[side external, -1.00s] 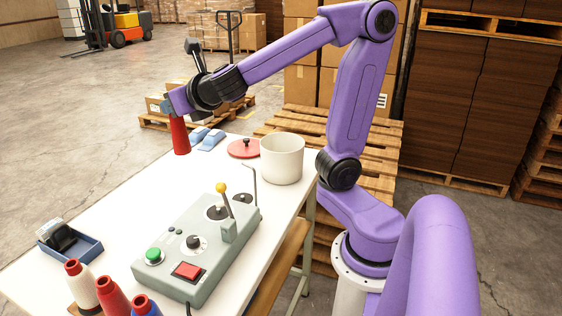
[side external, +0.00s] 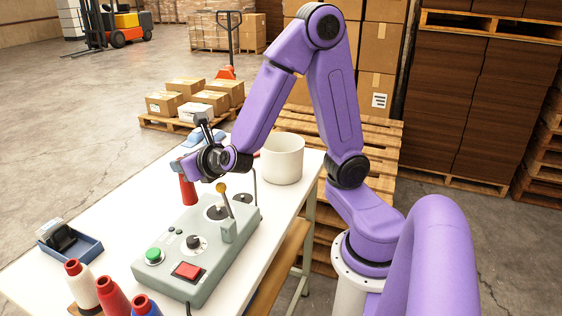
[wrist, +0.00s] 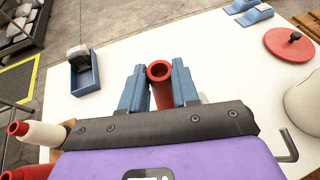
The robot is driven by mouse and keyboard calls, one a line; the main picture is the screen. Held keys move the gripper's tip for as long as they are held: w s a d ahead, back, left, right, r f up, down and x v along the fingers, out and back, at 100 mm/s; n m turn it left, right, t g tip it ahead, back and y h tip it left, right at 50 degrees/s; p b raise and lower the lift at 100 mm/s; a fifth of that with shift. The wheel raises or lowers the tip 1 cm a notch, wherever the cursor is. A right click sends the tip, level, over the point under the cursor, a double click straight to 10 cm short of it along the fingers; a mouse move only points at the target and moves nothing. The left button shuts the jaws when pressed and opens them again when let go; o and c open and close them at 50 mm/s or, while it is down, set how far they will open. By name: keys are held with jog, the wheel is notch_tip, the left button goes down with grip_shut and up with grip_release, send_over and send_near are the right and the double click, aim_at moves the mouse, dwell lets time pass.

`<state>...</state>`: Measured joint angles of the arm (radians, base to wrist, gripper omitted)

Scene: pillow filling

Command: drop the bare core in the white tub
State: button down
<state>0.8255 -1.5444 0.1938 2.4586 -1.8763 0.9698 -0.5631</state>
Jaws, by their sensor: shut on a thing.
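My gripper (side external: 186,171) is shut on a smooth red core (side external: 188,192), which hangs down from it above the white table, left of the grey control box. In the wrist view the core (wrist: 161,92) sits between the two blue fingers (wrist: 158,82), its hollow end showing and no thread visible on it. The white tub (side external: 283,160) stands open at the table's back right, to the right of my gripper and apart from it. The tub's edge also shows at the right of the wrist view (wrist: 304,103). The inside bottom of the tub is hidden.
The grey control box (side external: 200,250) has a yellow-knobbed lever; a bent metal rod (side external: 254,185) stands between it and the tub. A red lid (wrist: 290,44) and blue blocks (wrist: 253,16) lie farther back. A blue tray (side external: 88,250) and several cones (side external: 112,297) are at left.

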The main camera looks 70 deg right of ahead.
dwell(0.4)
jog(key=shift+w+d+r, duration=0.15)
jog(key=shift+w+d, duration=0.15)
jog(key=shift+d, duration=0.05)
jog(key=w+d+r+m+g+h, duration=0.2)
jog(key=d+m+g+h, duration=0.35)
jog(key=d, duration=0.45)
jog(key=w+d+r+m+g+h, duration=0.2)
jog(key=d+m+g+h, duration=0.3)
jog(key=d, duration=0.4)
jog(key=s+d+m+g+y, duration=0.8)
jog(key=s+d+m+g, duration=0.55)
jog(key=d+m, duration=0.35)
notch_tip(320, 180, down, 6)
jog(key=shift+w+a+g, duration=0.15)
jog(key=shift+a+g, duration=0.05)
jog(key=shift+g, duration=0.1)
jog(key=shift+f+n, duration=0.1)
jog(key=shift+n, duration=0.15)
